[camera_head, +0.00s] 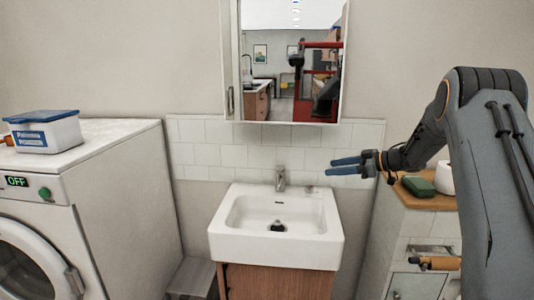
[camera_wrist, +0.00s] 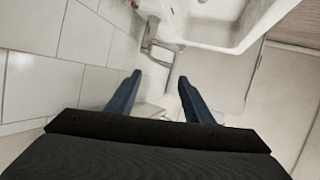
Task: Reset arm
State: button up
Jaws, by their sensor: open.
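My gripper (camera_head: 345,166) is open and empty, held in the air at the right of the sink in the head view. Its two blue fingers point left, in front of the tiled wall. In the wrist view my gripper (camera_wrist: 158,82) shows both fingers spread apart with nothing between them. My arm comes in from the right side of the head view. The white sink (camera_head: 277,256) stands below and left of the fingers, and part of it also shows at the top of the wrist view (camera_wrist: 213,32).
A chrome faucet (camera_head: 280,178) stands at the sink's back. A mirror cabinet (camera_head: 290,65) hangs above. At right, a wood-topped cabinet (camera_head: 437,203) holds a green item (camera_head: 418,186) and a white roll (camera_head: 444,178). A washing machine (camera_head: 110,190) with a blue-lidded box (camera_head: 45,132) stands left.

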jog(key=s+a+f+m+g+h+b, duration=0.2)
jog(key=s+f+m+h, duration=0.2)
jog(key=s, duration=1.1)
jog(key=s+a+f+m+g+h+b, duration=0.2)
jog(key=s+f, duration=0.4)
jog(key=s, duration=0.9)
jog(key=s+a+f+m+g+h+b, duration=0.2)
jog(key=s+f+m+g+h+b, duration=0.1)
jog(key=s, duration=1.3)
notch_tip(320, 180, down, 2)
jog(key=m+h+b, duration=0.1)
jog(key=m+h, duration=0.2)
jog(key=m, duration=0.1)
